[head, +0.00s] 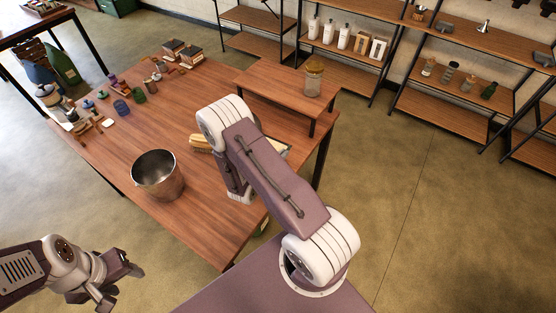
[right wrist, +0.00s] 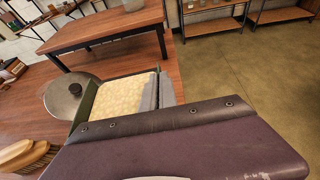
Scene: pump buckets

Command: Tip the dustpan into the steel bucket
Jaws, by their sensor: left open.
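The steel bucket (head: 157,178) stands upright and open on the wooden table, left of my right arm in the head view. What looks like the dustpan (right wrist: 118,100) lies on the table in the right wrist view, with a green side and a yellowish, grainy surface or load. In the head view my right arm mostly hides it. My right gripper's purple body (right wrist: 190,140) fills the near part of the wrist view, close to the dustpan; its fingertips and any contact are unclear. My left gripper (head: 118,285) is open and empty, off the table at lower left.
A brush (head: 200,143) lies left of the dustpan. A round metal lid (right wrist: 66,98) with a dark knob is beside the dustpan. A raised wooden stand (head: 270,80) holds a jar (head: 313,78) behind. Small items crowd the table's far left. Table around the bucket's front is clear.

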